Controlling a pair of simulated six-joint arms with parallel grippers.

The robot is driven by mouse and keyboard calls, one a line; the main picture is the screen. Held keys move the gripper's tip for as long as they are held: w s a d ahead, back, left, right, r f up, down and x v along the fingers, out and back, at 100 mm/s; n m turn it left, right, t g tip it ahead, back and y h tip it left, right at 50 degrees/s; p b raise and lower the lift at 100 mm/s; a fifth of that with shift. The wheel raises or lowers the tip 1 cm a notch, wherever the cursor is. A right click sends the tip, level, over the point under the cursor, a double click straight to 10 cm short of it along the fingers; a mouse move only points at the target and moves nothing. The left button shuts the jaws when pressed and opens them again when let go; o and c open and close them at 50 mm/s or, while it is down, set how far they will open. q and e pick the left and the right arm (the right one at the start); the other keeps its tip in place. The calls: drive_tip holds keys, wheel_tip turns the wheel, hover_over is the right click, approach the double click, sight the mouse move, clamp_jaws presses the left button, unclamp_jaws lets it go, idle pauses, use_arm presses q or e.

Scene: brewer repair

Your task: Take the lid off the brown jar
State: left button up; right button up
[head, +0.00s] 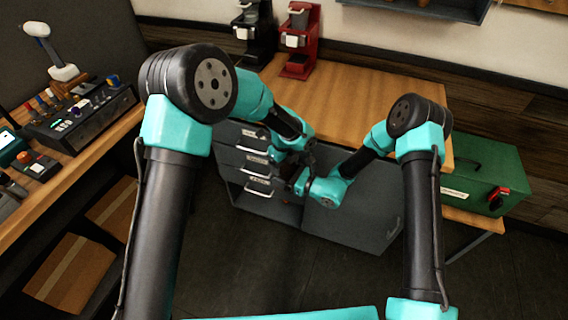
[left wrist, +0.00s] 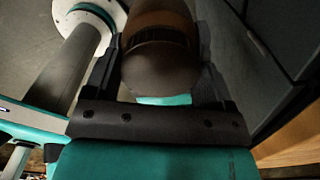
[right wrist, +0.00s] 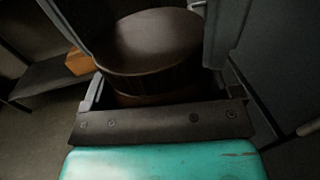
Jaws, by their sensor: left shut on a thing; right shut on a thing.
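The brown jar is held between my two grippers, away from any surface. In the left wrist view its brown body (left wrist: 160,18) shows at the top, with a dark ribbed lid (left wrist: 160,70) toward the camera. My left gripper (left wrist: 158,45) is shut with a finger on each side of the jar. In the head view my grippers meet near the middle and hide most of the jar.
A grey cabinet with drawers (head: 243,160) stands behind the grippers under a wooden counter (head: 345,95). A green box (head: 480,165) is at the right. A bench with a control panel (head: 80,120) is at the left. Dark floor lies below.

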use_arm(q)
drive_tip(key=n, duration=0.6)
drive_tip(key=shift+n, duration=0.3)
drive_tip(key=n, duration=1.1)
drive_tip(key=shift+n, duration=0.4)
drive_tip(key=n, duration=1.3)
drive_tip(key=shift+r, duration=0.1)
drive_tip(key=n, duration=0.8)
